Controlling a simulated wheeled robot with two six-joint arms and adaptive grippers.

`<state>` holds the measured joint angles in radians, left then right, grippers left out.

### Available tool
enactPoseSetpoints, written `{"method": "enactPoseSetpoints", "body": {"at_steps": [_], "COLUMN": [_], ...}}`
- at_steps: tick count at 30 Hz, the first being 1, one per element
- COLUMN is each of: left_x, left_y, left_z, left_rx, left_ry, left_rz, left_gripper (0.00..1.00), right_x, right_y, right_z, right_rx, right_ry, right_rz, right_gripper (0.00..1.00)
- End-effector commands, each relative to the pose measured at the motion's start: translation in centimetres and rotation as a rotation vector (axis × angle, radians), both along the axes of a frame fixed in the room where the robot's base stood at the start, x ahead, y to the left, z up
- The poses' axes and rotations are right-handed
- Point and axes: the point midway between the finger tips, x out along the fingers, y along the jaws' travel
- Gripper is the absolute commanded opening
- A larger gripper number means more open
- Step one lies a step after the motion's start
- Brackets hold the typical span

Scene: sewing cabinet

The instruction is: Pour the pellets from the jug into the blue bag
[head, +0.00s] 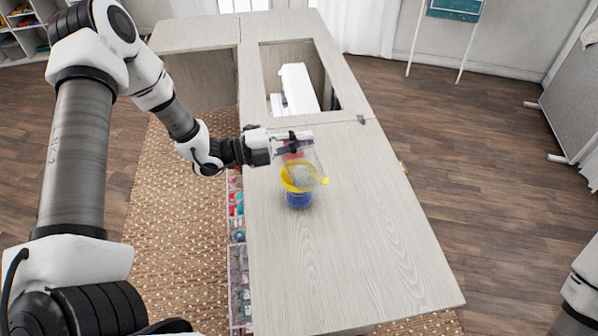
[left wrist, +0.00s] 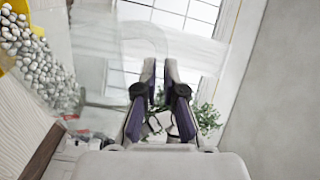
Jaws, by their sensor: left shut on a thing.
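My left gripper (head: 296,148) is shut on the clear jug (head: 312,160), which it holds above the cabinet top. In the left wrist view, the fingers (left wrist: 160,75) close on the jug's clear handle (left wrist: 145,38). Pale pellets (left wrist: 38,62) lie inside the jug toward its yellow part (left wrist: 5,62). The jug looks tilted. The blue bag (head: 299,201) stands upright on the cabinet top right below, partly hidden by the jug and a yellow rim (head: 290,184). I cannot tell whether pellets are falling or whether jug and bag touch. My right gripper is not in view.
The wooden cabinet top (head: 340,260) is clear in front and to the right of the bag. A white sewing machine (head: 297,88) sits in the opening behind. Open drawers with colourful supplies (head: 238,285) are along the cabinet's left side.

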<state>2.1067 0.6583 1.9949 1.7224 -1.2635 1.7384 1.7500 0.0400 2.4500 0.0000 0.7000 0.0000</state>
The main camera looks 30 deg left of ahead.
Motion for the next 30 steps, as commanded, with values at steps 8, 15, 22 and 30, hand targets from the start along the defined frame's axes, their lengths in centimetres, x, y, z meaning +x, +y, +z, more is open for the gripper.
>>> {"method": "enactPoseSetpoints", "body": {"at_steps": [8,15,22,30], "left_x": [0.18,0.3,0.43,0.58], "left_y": [0.16,0.27,0.39,0.53], "left_z": [0.08,0.11,0.12,0.16], "left_rx": [-0.011,-0.019,-0.028,-0.038], "left_ry": [0.01,0.021,0.031,0.042], "left_rz": [0.0,0.0,0.0,-0.001], "left_gripper": [0.0,0.0,0.0,0.0], "right_x": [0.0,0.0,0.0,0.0], "right_y": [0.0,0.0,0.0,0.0], "right_z": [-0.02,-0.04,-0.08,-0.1], "right_rx": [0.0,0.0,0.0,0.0], "right_ry": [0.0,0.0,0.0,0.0], "right_rz": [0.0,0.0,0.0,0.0], "right_gripper": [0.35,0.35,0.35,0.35]}}
